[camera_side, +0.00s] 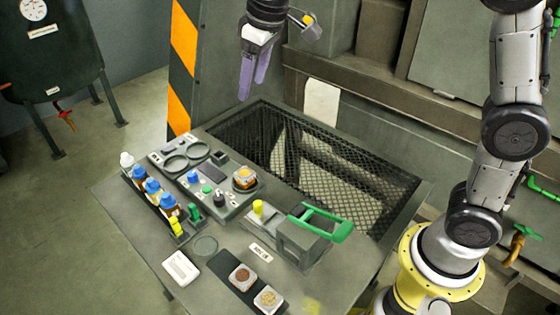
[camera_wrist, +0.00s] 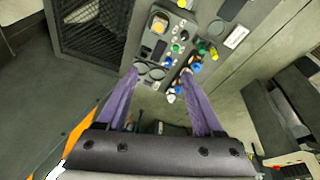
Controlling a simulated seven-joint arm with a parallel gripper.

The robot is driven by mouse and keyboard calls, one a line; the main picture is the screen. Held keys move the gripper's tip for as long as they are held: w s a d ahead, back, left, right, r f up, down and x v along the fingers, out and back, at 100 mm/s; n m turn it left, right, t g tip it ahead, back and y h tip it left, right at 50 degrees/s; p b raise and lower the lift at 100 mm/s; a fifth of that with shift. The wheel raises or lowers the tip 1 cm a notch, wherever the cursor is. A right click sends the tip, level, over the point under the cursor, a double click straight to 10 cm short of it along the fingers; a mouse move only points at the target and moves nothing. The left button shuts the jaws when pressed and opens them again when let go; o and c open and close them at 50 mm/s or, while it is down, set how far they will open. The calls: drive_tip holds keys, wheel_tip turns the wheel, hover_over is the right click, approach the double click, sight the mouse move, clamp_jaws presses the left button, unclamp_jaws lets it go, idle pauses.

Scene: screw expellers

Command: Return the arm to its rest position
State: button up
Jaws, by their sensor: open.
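My gripper (camera_side: 254,78) hangs in the air at the top middle of the side view, above and behind the table's far left corner. Its two purple fingers point down and hold nothing. In the wrist view my gripper (camera_wrist: 160,98) shows its fingers spread apart with a clear gap between them. The fingers are well apart from everything on the table (camera_side: 120,205). No rest position is marked in either view.
The table holds a rack of blue-capped bottles (camera_side: 153,190), a control panel (camera_side: 215,170), a grey device with a green handle (camera_side: 320,222) and a tray with two sample dishes (camera_side: 235,291). A mesh-covered opening (camera_side: 330,165) lies behind. A dark tank (camera_side: 55,50) stands left.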

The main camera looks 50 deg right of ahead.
drive_tip(key=s+d+r+m+t, duration=0.15)
drive_tip(key=s+d, duration=0.25)
drive_tip(key=s, duration=0.5)
drive_tip(key=s+d+r+m+t, duration=0.1)
drive_tip(key=s+d+r, duration=0.2)
drive_tip(key=s, duration=0.5)
drive_tip(key=s+d+f+m, duration=0.1)
drive_tip(key=s+f, duration=0.9)
drive_tip(key=s, duration=0.1)
